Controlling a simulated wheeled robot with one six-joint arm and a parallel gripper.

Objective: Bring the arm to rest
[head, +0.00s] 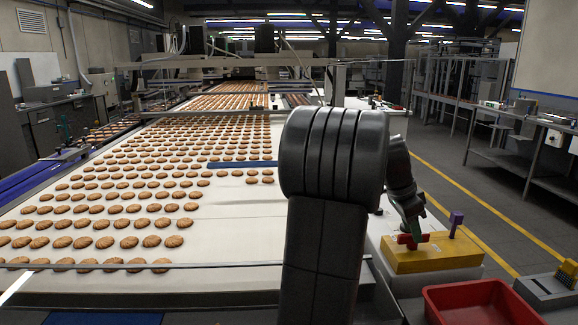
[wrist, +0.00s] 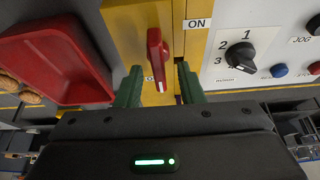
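My gripper (head: 411,232) is at the yellow switch box (head: 440,256), right of the conveyor in the head view. In the wrist view its two green fingers (wrist: 159,88) are apart, one on each side of a red switch handle (wrist: 157,50). Gaps show between the fingers and the handle, so nothing is gripped. The handle stands out from the yellow panel (wrist: 121,26), near an "ON" label. In the head view the red handle (head: 404,240) is partly hidden by the gripper. My arm covers the middle of the head view.
A red tray (head: 480,292) stands in front of the box; biscuits (wrist: 8,92) show at its left in the wrist view. A black dial (wrist: 240,55) and buttons are on a white panel. The conveyor (head: 235,225) carries rows of biscuits. A purple upright piece (head: 456,220) is on the box.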

